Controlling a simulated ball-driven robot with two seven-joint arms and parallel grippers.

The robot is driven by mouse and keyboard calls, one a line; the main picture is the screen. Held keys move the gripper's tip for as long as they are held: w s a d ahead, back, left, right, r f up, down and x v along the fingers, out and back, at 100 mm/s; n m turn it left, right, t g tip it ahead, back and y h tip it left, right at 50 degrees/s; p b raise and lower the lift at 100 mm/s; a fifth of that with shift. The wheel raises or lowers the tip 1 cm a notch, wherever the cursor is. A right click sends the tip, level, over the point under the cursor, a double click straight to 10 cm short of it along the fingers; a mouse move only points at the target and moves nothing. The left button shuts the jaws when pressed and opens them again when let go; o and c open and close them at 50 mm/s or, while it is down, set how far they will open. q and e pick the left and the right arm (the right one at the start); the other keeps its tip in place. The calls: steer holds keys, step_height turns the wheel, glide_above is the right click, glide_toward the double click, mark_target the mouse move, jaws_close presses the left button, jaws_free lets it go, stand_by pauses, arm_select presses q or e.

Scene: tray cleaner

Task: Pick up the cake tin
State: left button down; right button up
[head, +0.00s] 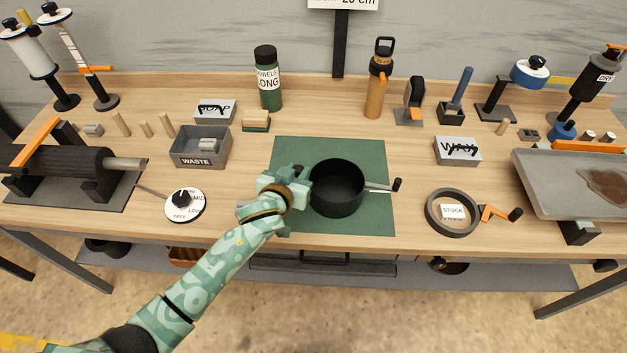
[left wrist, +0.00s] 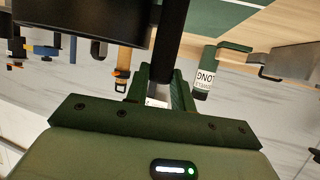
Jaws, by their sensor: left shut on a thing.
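The cake tin (head: 337,190) is a round, black, open vessel over the green mat (head: 290,150) in the head view. It looks upright; I cannot tell whether its base touches the mat. A metal rod with a black knob (head: 397,184) shows at its right side. My left gripper (head: 305,187) is at the tin's left side and is shut on it. In the left wrist view, which is upside down, the tin's dark wall (left wrist: 75,22) fills the upper left beside my green fingers (left wrist: 160,88). My right gripper is not visible.
A grey waste bin (head: 200,148) and a dial (head: 185,205) stand left of the mat. A stock ring (head: 453,212) with an orange crank lies to the right. A green bottle (head: 268,80) and an orange bottle (head: 377,80) stand behind.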

arm_select(q)
steer(key=s+d+r+p, duration=0.1)
steer(key=s+r+p, duration=0.5)
steer(key=s+r, duration=0.7)
steer(key=shift+s+d, duration=0.4)
steer(key=shift+s, duration=0.05)
steer(key=shift+w+a+f+b, duration=0.3)
steer(key=shift+w+f+b, duration=0.85)
steer(key=shift+w+f, duration=1.05)
steer(key=shift+w+a+f+b, duration=0.3)
steer(key=shift+w+f+b, duration=0.8)
steer(key=shift+w+f, duration=1.1)
steer(key=shift+w+a+f+b, duration=0.3)
steer(key=shift+w+f+b, duration=0.85)
steer(key=shift+w+f, duration=1.05)
steer(key=shift+w+r, duration=0.35)
steer(key=shift+r, duration=0.15)
